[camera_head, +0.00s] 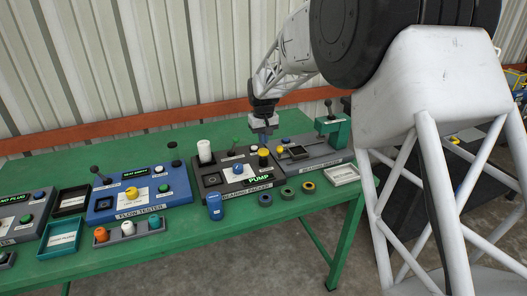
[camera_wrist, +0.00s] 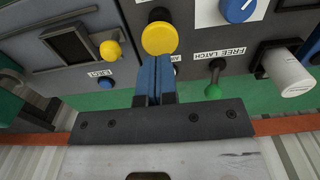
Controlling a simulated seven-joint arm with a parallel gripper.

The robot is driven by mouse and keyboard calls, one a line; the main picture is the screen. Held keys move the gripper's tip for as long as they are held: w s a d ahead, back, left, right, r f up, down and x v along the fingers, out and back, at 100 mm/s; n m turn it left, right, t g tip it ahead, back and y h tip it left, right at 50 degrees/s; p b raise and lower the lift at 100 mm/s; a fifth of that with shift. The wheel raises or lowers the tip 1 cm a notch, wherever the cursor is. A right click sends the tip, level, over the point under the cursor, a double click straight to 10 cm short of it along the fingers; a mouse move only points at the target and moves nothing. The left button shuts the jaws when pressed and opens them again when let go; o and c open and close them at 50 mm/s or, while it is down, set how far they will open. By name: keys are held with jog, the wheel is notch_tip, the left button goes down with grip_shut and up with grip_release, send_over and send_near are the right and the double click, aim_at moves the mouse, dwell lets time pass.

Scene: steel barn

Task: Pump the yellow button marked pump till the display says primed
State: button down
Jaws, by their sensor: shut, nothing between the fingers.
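The yellow button (camera_head: 263,154) stands on the right part of the dark bearing packer console (camera_head: 212,181). It also shows in the wrist view (camera_wrist: 159,38), just beyond my fingertips. The display (camera_head: 260,180) on the console's front edge shows PUMP in green letters. My gripper (camera_head: 264,139) is shut and empty, with its blue fingers pointing down just behind and above the button. In the wrist view its fingertips (camera_wrist: 158,62) reach the button's lower edge. I cannot tell whether they touch it. The fingers partly hide a small label by the button.
A green-knobbed free latch lever (camera_wrist: 213,88), a white cylinder (camera_head: 204,150) and a blue knob (camera_head: 238,168) share the console. The press (camera_head: 318,154) with another yellow knob (camera_wrist: 110,50) stands to the right. The flow tester (camera_head: 140,193) is left; several rings lie in front.

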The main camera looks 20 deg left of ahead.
aim_at(265, 151)
jog(key=shift+r, duration=1.4)
jog(key=shift+d+r, duration=0.2)
jog(key=shift+d, duration=0.1)
jog(key=s+d+r+m, duration=0.1)
jog(key=s+d+r, duration=0.3)
jog(key=d, duration=0.7)
jog(key=s+d+r+m+t, duration=0.15)
jog(key=s+d+r, duration=0.35)
jog(key=d, duration=0.6)
jog(key=s+d+r+m, duration=0.2)
jog(key=s+d+r, duration=0.2)
jog(key=d, duration=0.7)
jog(key=s+d+f+m, duration=0.1)
jog(key=s+d, duration=0.6)
jog(key=s, duration=0.3)
jog(key=s+d+f+m, duration=0.1)
jog(key=s+d+m, duration=0.1)
jog(key=s+d, duration=0.5)
jog(key=s+d+f+m+t, duration=0.1)
jog(key=s+d+f, duration=0.1)
jog(key=s+d, duration=0.5)
jog(key=s, duration=0.6)
jog(key=shift+s+m, duration=0.35)
